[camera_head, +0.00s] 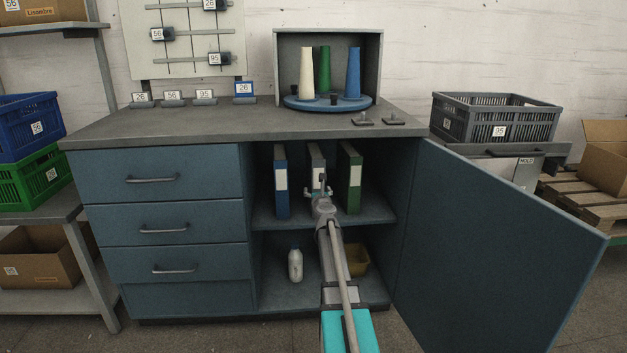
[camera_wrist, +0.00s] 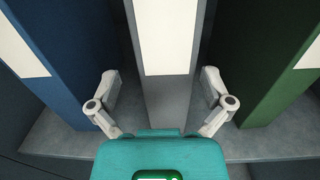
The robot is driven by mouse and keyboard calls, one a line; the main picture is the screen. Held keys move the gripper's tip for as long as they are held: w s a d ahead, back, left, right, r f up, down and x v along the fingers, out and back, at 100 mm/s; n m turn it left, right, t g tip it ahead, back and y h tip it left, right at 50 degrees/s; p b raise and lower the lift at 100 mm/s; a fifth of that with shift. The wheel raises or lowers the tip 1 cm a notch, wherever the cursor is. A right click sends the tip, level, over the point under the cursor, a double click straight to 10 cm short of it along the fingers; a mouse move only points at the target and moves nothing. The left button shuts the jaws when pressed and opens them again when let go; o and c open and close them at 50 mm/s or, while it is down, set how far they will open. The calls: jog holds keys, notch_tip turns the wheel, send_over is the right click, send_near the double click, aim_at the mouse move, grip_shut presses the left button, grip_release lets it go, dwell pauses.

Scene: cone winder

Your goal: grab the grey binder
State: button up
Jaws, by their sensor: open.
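The grey binder (camera_head: 315,155) stands upright on the upper shelf of the open cabinet, between a blue binder (camera_head: 281,180) and a green binder (camera_head: 350,178). In the head view my gripper (camera_head: 321,186) is in front of it and hides its lower part. In the wrist view the grey binder's spine (camera_wrist: 167,98), with a white label, rises in the middle. My gripper (camera_wrist: 162,88) is open there, with one finger on each side of the spine. Gaps show between the fingers and the spine. The blue binder (camera_wrist: 70,60) and the green binder (camera_wrist: 275,85) flank the fingers.
The cabinet door (camera_head: 490,245) stands wide open at the right. A white bottle (camera_head: 295,264) and a yellow container (camera_head: 357,261) are on the lower shelf (camera_head: 280,295). Drawers (camera_head: 160,230) are closed at the left. The upper shelf's front (camera_wrist: 60,145) is bare.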

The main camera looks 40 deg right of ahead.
jog(key=shift+d+x, duration=0.25)
jog(key=shift+x, duration=2.3)
jog(key=shift+s+r, duration=0.1)
jog(key=shift+s, duration=0.05)
jog(key=c, duration=1.3)
